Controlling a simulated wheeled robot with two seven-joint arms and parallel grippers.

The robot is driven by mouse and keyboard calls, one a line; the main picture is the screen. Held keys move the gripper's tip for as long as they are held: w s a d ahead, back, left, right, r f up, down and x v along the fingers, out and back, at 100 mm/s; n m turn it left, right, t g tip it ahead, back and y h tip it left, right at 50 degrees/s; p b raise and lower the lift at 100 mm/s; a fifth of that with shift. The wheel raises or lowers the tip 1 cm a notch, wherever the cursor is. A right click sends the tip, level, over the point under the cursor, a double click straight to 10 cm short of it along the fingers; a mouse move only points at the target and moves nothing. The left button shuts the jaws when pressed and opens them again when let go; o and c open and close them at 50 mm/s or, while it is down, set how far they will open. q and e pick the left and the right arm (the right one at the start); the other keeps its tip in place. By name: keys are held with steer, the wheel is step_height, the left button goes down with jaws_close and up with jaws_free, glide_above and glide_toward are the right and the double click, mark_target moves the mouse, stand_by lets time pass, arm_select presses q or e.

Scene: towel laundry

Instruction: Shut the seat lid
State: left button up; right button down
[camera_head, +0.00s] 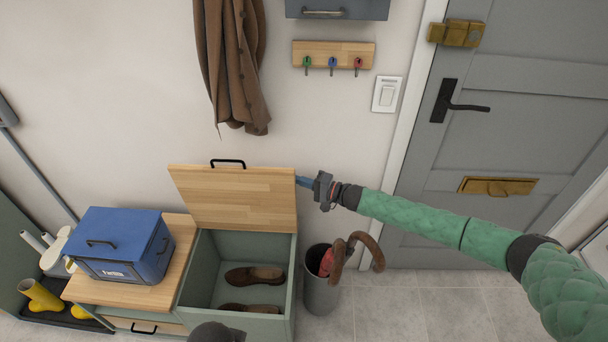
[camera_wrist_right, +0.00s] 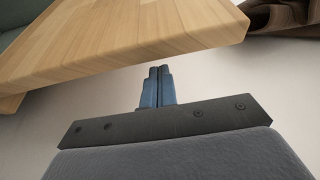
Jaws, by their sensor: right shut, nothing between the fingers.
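The seat lid (camera_head: 235,200) is a light wooden panel with a black handle (camera_head: 228,162) on its top edge. It stands raised at the back of the open green seat box (camera_head: 237,247). My right gripper (camera_head: 303,181) is shut and empty at the lid's right edge, near its upper corner. In the right wrist view the lid (camera_wrist_right: 150,40) fills the upper part, and the blue fingertips (camera_wrist_right: 159,75) sit close below its edge. I cannot tell whether they touch it. My left gripper is not clearly seen; a dark rounded part shows at the bottom edge.
Brown shoes (camera_head: 254,276) lie inside the seat box. A blue case (camera_head: 118,246) sits on the wooden bench top to the left. An umbrella bin (camera_head: 320,295) stands right of the box. A brown coat (camera_head: 232,65) hangs above the lid.

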arm_select(q)
steer(key=shift+s+a+r, duration=0.15)
steer(key=shift+a+r, duration=0.3)
arm_select(e)
steer(key=shift+s+f, duration=0.1)
steer(key=shift+s, duration=0.5)
arm_select(q)
steer(key=shift+d, duration=0.15)
steer(key=shift+a+f+g+p, duration=0.15)
steer(key=shift+a+g+p, duration=0.15)
steer(key=shift+a+p, duration=0.3)
arm_select(e)
steer(key=s+f+n, duration=0.1)
steer(key=s, duration=0.6)
steer(key=shift+s+a+f+n, duration=0.2)
steer(key=shift+s+n, duration=0.05)
steer(key=shift+n, duration=0.05)
arm_select(q)
steer(key=shift+d, duration=0.1)
